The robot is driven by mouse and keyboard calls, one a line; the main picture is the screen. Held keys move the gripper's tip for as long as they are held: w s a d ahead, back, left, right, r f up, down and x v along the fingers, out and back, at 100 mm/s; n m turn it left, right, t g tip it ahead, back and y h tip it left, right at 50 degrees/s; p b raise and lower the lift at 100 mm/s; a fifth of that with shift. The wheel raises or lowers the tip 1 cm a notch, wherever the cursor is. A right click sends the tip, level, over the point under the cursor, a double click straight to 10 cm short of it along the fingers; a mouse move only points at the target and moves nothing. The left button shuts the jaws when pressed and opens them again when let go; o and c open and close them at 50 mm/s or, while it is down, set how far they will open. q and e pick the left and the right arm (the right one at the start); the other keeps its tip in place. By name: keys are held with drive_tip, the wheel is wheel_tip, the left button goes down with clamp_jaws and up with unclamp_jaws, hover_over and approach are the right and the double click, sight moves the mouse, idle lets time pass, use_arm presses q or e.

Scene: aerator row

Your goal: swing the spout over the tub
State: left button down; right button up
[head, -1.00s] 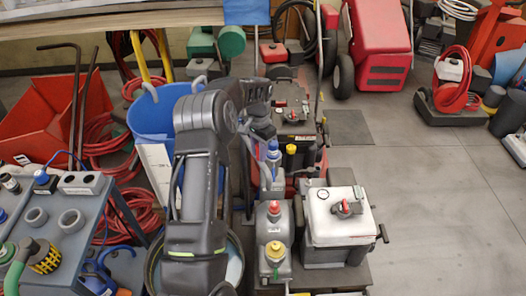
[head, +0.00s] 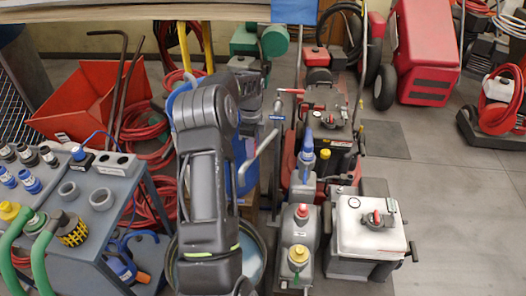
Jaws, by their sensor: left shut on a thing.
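My left arm comes up from the bottom middle and bends over at its elbow. My left gripper (head: 249,104) is just right of the elbow, small and partly hidden by my own arm. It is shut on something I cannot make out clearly. A slim grey bar (head: 262,146), perhaps the spout, slants up to the right below the gripper; I cannot tell whether they touch. A round tub with a dark rim (head: 263,250) and pale inside stands low behind my arm, mostly hidden. A blue container (head: 244,178) shows in part behind my forearm. My right gripper is out of view.
A grey cart (head: 112,222) with sockets and green hoses stands left. Right of my arm are a grey machine with a yellow cap (head: 299,256) and a white-topped engine (head: 370,228). A red machine (head: 326,110) stands behind. The floor at right (head: 450,220) is clear.

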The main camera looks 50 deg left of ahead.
use_arm(q)
drive_tip(key=shift+s+a, duration=0.2)
drive_tip(key=shift+a, duration=0.85)
drive_tip(key=shift+r, duration=0.1)
drive_tip(key=c, duration=1.3)
unclamp_jaws()
drive_tip(key=shift+o, duration=0.2)
wheel_tip(320, 180, up, 8)
drive_tip(key=b, duration=0.1)
